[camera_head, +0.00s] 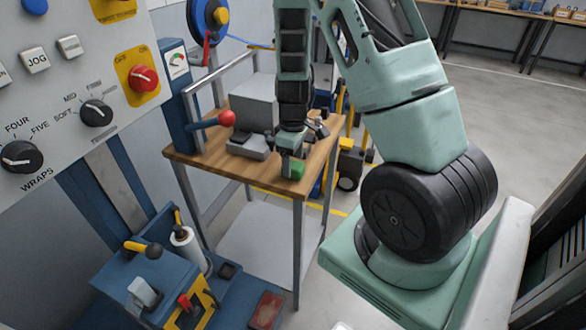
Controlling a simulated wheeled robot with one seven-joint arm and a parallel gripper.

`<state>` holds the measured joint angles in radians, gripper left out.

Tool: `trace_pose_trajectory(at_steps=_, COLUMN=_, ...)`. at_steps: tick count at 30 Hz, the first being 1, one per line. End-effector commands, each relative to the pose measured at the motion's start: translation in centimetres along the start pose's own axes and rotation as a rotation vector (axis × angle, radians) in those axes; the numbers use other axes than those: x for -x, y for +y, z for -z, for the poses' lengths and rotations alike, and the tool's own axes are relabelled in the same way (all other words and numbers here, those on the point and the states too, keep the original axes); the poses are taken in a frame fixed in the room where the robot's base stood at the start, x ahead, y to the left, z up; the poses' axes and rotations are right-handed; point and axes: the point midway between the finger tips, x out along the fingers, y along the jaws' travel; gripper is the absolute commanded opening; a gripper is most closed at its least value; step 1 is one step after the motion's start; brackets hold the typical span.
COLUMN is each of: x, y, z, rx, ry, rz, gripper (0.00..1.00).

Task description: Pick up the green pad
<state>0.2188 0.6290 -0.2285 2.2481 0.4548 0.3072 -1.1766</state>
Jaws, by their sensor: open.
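The green pad (298,170) is a small green block on the wooden table top (208,164), near its front right corner. My gripper (291,167) points down over the table, right at the pad. Its fingers hide part of the pad, mostly the left side. The gripper is open. I cannot tell whether the fingers touch the pad or straddle it.
A grey device (249,144) stands on the table just left of my gripper, near a lever with a red knob (227,117). A control panel (70,75) fills the upper left. Blue machinery (150,285) stands lower left. Open floor lies at the right.

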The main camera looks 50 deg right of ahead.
Motion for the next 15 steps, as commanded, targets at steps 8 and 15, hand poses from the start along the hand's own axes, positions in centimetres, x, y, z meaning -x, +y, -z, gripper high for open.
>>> trace_pose_trajectory(at_steps=8, x=-2.2, y=0.0, z=0.0, rx=0.000, ry=0.000, rz=0.000, gripper=0.66)
trace_pose_trajectory(at_steps=15, x=-2.2, y=0.0, z=0.0, rx=0.000, ry=0.001, rz=0.000, gripper=0.50)
